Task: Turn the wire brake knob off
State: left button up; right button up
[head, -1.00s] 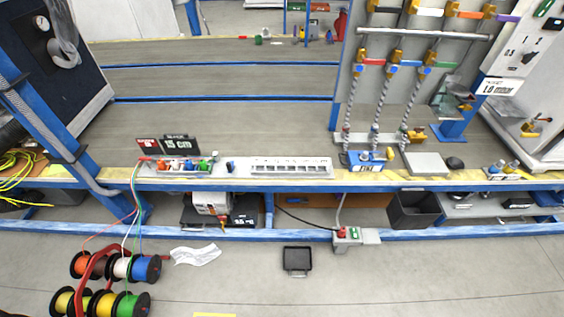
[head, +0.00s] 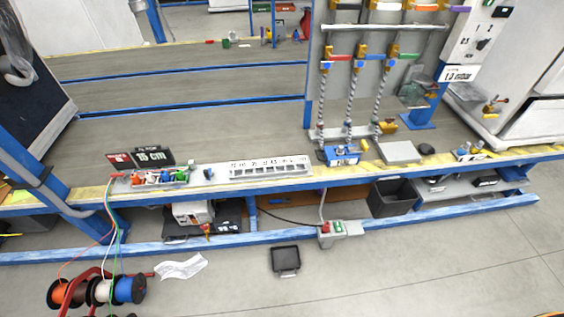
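No part labelled as the wire brake knob can be made out at this size. A small wire unit (head: 158,178) with several coloured parts sits at the left end of the bench, with red, white and green wires running down from it. A small dark blue knob-like piece (head: 209,174) stands just right of it. The wires lead to spools (head: 98,291) on a red stand on the floor. Neither of my grippers is in view.
The long blue-edged bench (head: 270,185) crosses the view, with a white slotted strip (head: 270,167) on it. A switch box (head: 339,229) is on the lower rail.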

aim_at(119, 175)
jog(key=i+j+u, duration=0.5)
jog(key=j+u, duration=0.2)
jog(key=j, duration=0.2)
jog(key=i+j+u, duration=0.35)
